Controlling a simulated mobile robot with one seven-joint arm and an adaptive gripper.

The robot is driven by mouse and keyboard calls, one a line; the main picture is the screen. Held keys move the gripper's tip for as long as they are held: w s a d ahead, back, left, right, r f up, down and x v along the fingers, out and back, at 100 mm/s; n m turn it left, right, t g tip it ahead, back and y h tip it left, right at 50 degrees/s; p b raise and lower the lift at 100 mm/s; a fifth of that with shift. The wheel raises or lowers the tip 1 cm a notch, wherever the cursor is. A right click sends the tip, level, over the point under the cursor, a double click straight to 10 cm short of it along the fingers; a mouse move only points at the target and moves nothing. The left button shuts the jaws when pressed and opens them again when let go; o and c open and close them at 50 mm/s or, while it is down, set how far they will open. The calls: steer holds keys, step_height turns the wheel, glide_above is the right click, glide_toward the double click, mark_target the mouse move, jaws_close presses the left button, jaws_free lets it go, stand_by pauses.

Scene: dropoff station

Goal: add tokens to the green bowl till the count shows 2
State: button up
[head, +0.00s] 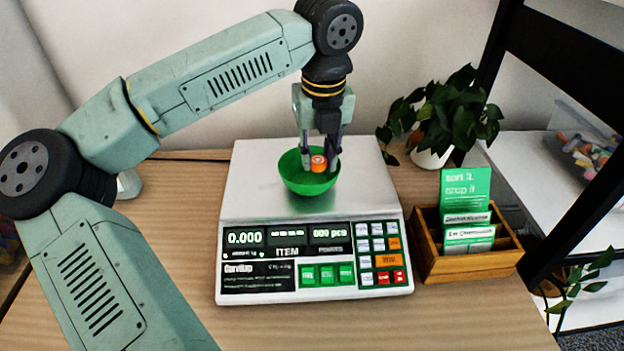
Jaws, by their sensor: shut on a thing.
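The green bowl (296,181) sits on the silver plate of a counting scale (252,186). My gripper (319,160) points down over the bowl and is shut on an orange token (319,164) with a pale top. The token is at or just above the bowl's opening; I cannot tell whether it touches the bowl. The scale's displays (287,235) read 0.000, dashes and 000 pcs. The bowl's inside is partly hidden by my gripper and the token, and I see no other token in it.
A wooden box (468,266) with green and white cards stands right of the scale. A potted plant (446,115) is behind it. A black rack (577,192) with a clear bin (583,140) is at the far right. The wooden table (420,320) is clear in front.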

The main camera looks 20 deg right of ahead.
steer(key=o, duration=0.8)
steer(key=r, duration=0.4)
steer(key=s+r, duration=0.1)
steer(key=r, duration=0.7)
steer(key=shift+s, duration=0.2)
